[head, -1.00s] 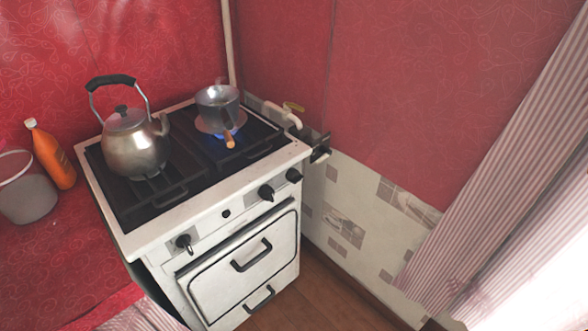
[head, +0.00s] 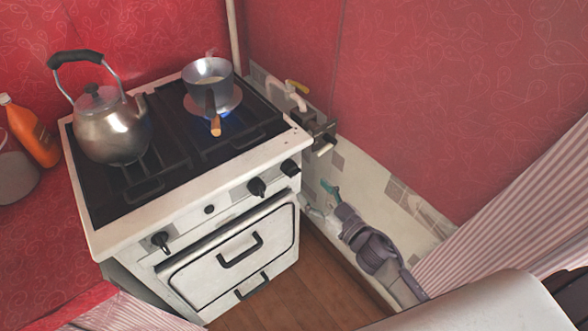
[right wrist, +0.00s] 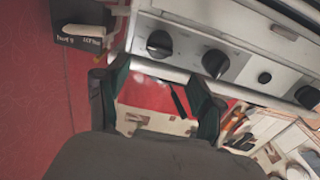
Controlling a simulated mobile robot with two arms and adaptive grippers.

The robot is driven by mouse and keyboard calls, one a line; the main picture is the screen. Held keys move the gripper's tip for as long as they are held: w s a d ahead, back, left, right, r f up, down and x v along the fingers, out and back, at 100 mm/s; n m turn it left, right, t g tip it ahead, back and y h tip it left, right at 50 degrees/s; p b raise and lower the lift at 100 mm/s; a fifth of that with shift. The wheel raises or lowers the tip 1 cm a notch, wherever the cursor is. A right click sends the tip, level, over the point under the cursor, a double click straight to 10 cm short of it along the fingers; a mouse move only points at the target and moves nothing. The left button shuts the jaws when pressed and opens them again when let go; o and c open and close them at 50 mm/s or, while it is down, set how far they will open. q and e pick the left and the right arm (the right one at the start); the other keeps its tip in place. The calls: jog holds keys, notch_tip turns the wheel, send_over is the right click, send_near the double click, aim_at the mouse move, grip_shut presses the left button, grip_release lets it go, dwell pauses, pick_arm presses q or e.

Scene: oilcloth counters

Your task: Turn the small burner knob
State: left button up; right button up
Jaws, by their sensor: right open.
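The white stove's front panel (head: 225,203) carries a row of black knobs. From the right in the head view they are the right-end knob (head: 290,168), a second large knob (head: 257,187), a small round knob (head: 209,209) and the left-end knob (head: 161,240). I cannot tell which one serves the small burner. My right gripper (head: 326,197) is right of the stove front, below the right-end knob, apart from it. In the right wrist view the open, empty fingers (right wrist: 157,84) point toward the right-end knob (right wrist: 159,44). My left gripper is out of view.
A steaming pot (head: 209,70) stands over a lit blue flame. A kettle (head: 112,130) stands at the left. A pipe with a yellow-handled valve (head: 297,87) is on the wall behind. The tiled wall (head: 360,175) is close to my right arm.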

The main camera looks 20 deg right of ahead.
aim_at(296, 173)
jog(key=x, duration=0.9)
jog(key=shift+d+f, duration=0.1)
jog(key=shift+d, duration=0.05)
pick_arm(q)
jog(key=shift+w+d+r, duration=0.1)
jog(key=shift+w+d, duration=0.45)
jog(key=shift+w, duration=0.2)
pick_arm(e)
jog(key=c, duration=1.1)
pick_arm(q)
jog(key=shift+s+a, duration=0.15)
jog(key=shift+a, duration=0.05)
